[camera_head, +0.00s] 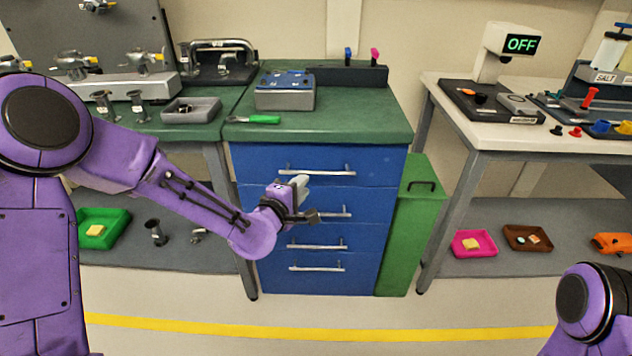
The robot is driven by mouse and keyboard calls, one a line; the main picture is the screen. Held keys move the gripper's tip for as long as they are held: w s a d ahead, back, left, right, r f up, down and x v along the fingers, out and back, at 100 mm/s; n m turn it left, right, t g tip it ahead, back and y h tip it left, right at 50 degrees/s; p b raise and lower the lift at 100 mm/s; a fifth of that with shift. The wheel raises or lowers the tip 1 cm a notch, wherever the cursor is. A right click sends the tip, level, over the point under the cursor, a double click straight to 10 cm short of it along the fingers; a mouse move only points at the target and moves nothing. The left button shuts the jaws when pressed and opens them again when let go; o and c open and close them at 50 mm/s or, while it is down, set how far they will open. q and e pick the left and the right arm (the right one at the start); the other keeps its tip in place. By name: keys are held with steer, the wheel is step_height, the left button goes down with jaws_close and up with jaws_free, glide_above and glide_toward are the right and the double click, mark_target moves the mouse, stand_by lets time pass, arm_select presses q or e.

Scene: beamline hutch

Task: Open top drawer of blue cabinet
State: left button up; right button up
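The blue cabinet (365,232) stands in the middle under a green top, with several drawers stacked in its front. Its top drawer (375,168) looks closed, flush with the front, and has a silver bar handle (330,172). My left gripper (307,199) is in front of the second drawer (368,206), just below the top handle. Its two fingers look spread apart with nothing between them. It covers the left part of the second drawer's handle (338,213); whether it touches that handle I cannot tell. My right gripper is out of view; only part of that arm shows at the lower right.
A grey box (285,92) and a green-handled tool (258,119) lie on the cabinet's top. A green container (410,235) stands against the cabinet's right side. A white-topped table (470,130) is further right. The floor in front of the cabinet is clear.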

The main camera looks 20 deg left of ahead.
mark_target(317, 173)
arm_select(q)
steer(key=x, duration=0.9)
steer(key=shift+w+f, duration=0.2)
steer(key=shift+w, duration=0.05)
steer(key=shift+d, duration=0.1)
jaws_close()
